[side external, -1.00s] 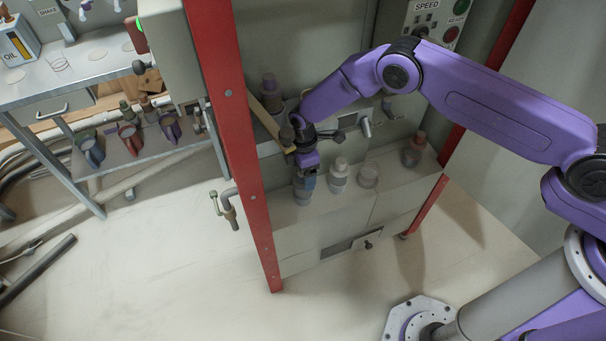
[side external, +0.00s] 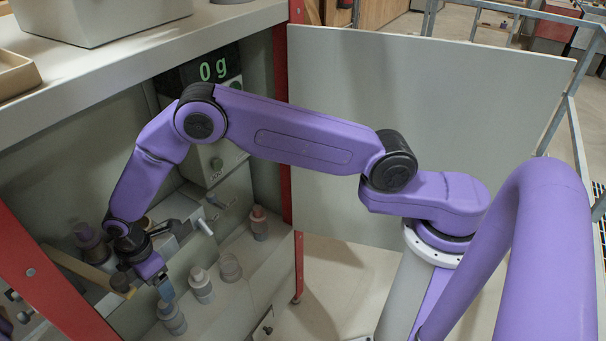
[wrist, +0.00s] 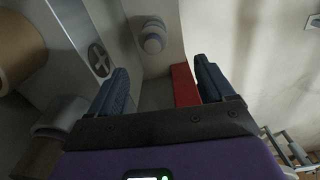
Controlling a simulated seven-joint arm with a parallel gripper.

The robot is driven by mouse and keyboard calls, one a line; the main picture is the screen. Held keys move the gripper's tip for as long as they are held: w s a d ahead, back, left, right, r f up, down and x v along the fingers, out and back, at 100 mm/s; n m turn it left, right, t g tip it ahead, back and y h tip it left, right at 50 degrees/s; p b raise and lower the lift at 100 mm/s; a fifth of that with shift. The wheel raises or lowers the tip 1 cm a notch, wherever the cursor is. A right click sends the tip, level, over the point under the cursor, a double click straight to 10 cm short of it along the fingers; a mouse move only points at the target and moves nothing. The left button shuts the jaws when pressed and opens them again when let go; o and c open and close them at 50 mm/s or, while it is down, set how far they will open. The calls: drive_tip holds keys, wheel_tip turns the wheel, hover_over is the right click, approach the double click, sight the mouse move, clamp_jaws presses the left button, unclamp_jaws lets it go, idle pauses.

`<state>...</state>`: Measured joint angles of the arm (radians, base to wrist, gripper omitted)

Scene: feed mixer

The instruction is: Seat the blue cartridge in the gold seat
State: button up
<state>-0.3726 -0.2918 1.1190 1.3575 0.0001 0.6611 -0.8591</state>
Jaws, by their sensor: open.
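My gripper (side external: 165,290) is over the left part of the grey ledge, pointing down. In the wrist view its two dark blue fingers (wrist: 160,84) are apart with nothing between them. A bluish-grey bottle-shaped piece (side external: 173,320), probably the blue cartridge, stands on the ledge just below the fingers in the side view. A pale bluish round piece (wrist: 152,40) shows beyond the fingertips in the wrist view; I cannot tell if it is the same one. I cannot make out the gold seat for certain. A tan cylinder (wrist: 20,50) is at the wrist view's left.
A whitish bottle (side external: 201,287), a clear round cup (side external: 230,268) and a red-capped bottle (side external: 259,224) stand along the ledge to the right. A purple piece (side external: 90,243) and a tan bar (side external: 80,268) are left of my gripper. A red post (side external: 45,275) stands at left.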

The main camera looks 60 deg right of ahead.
drive_tip(key=s+d+r+m, duration=0.1)
drive_tip(key=s+d+r, duration=0.4)
drive_tip(key=s+r, duration=0.3)
drive_tip(key=s+d+r+m, duration=0.1)
drive_tip(key=s+d+r, duration=0.4)
drive_tip(key=r, duration=0.5)
drive_tip(key=s+d+r+m, duration=0.1)
drive_tip(key=s+d+r, duration=0.2)
drive_tip(key=s+d, duration=0.6)
drive_tip(key=s+d+r+m, duration=0.1)
drive_tip(key=s+d+r, duration=0.2)
drive_tip(key=s+d, duration=0.5)
drive_tip(key=shift+s+d+m, duration=0.4)
drive_tip(key=shift+s, duration=0.7)
drive_tip(key=shift+s+d, duration=0.15)
drive_tip(key=c, duration=0.4)
drive_tip(key=shift+r, duration=0.1)
